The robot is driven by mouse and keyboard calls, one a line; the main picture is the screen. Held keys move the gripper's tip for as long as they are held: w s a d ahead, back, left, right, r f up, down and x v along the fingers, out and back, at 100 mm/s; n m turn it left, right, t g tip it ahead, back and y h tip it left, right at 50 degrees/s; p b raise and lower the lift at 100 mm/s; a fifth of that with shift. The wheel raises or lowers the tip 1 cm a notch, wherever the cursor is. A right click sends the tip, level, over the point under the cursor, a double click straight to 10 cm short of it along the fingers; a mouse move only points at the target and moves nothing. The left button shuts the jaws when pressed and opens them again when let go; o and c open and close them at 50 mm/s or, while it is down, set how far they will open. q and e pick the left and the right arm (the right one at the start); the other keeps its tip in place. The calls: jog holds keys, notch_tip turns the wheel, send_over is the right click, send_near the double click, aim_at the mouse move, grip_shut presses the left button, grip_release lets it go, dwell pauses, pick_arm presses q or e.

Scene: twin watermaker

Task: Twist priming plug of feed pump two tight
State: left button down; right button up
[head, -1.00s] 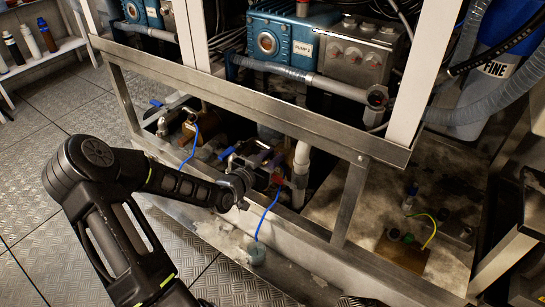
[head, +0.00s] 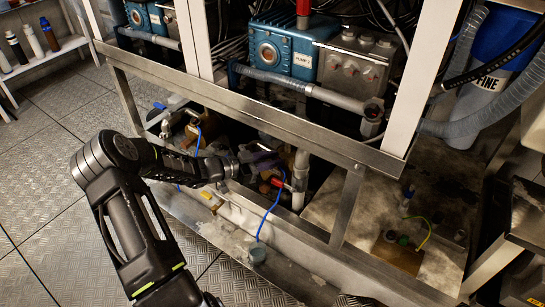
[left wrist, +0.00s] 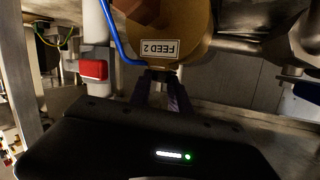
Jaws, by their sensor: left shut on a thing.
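The brass-coloured feed pump two, labelled FEED 2, (left wrist: 165,38) fills the upper middle of the left wrist view, its label upside down. My left gripper (left wrist: 163,84) points at the pump's edge just beyond the label. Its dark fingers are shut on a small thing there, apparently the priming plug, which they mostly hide. A blue cord (left wrist: 112,38) runs down the pump's left side to near the fingertips. In the head view my left gripper (head: 258,163) reaches under the frame rail, and the pump is largely hidden behind it. My right gripper is not in view.
A red valve handle (head: 277,183) and a pale upright pipe (head: 300,178) stand close right of my left gripper. The metal frame rail (head: 262,123) crosses above it. The blue pump labelled PUMP 2 (head: 283,50) sits higher. Open floor lies at left (head: 50,150).

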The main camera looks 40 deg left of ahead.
pick_arm(q)
jog(key=shift+w+a+f+m+g+h+b, duration=0.1)
jog(key=shift+m+g+h+b, duration=0.05)
jog(key=shift+m+g+h, duration=0.35)
jog(key=shift+a+f+m+g+h+b, duration=0.1)
jog(key=shift+m+g+h+b, duration=0.15)
jog(key=shift+m, duration=0.35)
jog(key=c, duration=1.6)
grip_release()
jog(key=o, duration=0.5)
jog(key=shift+f, duration=0.1)
jog(key=shift+s, duration=0.25)
jog(key=shift+h, duration=0.25)
jog(key=p+v, duration=0.1)
jog(key=v, duration=0.4)
jog(key=p+v, duration=0.1)
jog(key=v, duration=0.1)
jog(key=shift+a+r+p, duration=0.25)
jog(key=shift+r+p, duration=0.05)
jog(key=shift+r, duration=0.2)
